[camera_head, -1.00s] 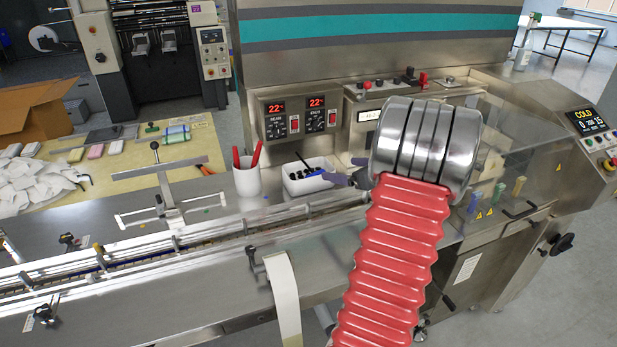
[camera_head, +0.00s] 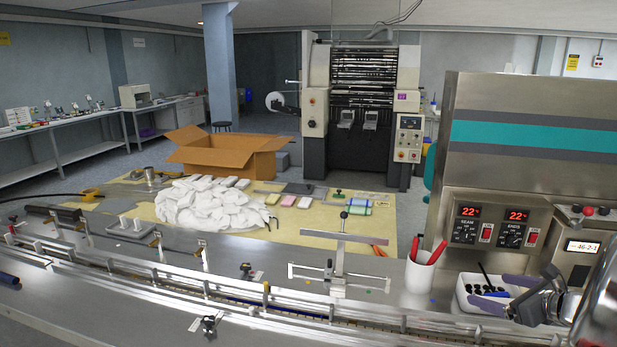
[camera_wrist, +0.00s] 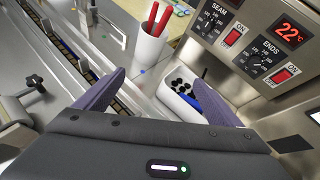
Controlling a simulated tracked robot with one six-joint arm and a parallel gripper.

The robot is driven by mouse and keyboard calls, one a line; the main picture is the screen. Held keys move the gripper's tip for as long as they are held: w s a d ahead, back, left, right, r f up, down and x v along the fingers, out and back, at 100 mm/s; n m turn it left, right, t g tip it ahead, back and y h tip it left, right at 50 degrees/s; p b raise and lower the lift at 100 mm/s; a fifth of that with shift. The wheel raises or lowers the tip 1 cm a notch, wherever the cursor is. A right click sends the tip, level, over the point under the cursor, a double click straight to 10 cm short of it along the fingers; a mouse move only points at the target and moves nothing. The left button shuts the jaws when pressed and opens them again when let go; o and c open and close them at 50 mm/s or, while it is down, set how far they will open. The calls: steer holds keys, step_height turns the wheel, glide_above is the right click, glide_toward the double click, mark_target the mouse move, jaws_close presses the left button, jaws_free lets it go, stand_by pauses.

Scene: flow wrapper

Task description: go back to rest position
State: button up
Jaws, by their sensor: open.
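My gripper (camera_head: 529,302) is at the right edge of the head view, beside the control panel of the flow wrapper (camera_head: 520,160). In the wrist view my gripper (camera_wrist: 165,92) has its two purple-grey fingers spread apart, with nothing between them. A white tray (camera_head: 470,301) of black pieces lies just beyond the fingers; it also shows in the wrist view (camera_wrist: 176,103). A white cup (camera_head: 419,277) with red-handled tools stands to the left of the tray, and also shows in the wrist view (camera_wrist: 149,48).
The conveyor channel (camera_head: 270,302) runs along the front. A T-shaped metal fixture (camera_head: 338,262) stands left of the cup. Behind lie a pile of white cloths or packets (camera_head: 215,205) and an open cardboard box (camera_head: 238,152). Two displays (camera_head: 468,211) read 22 on the panel.

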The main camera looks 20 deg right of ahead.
steer(key=w+a+r+n+g+y, duration=0.15)
steer(key=a+n, duration=0.55)
steer(key=a, duration=0.8)
steer(key=w+a+r+n+g+y, duration=0.1)
steer(key=a+r+n+g+y, duration=0.15)
steer(key=a+n, duration=0.8)
steer(key=s+a+n+g+h, duration=0.1)
steer(key=s+a+n+h, duration=0.1)
steer(key=s+a+n, duration=0.6)
steer(key=s+a+r+n+g+h, duration=0.1)
steer(key=s+a+n, duration=0.6)
steer(key=a, duration=0.7)
steer(key=shift+s+r+n+g+h, duration=0.2)
steer(key=shift+s+n+g+h, duration=0.2)
steer(key=shift+n, duration=0.25)
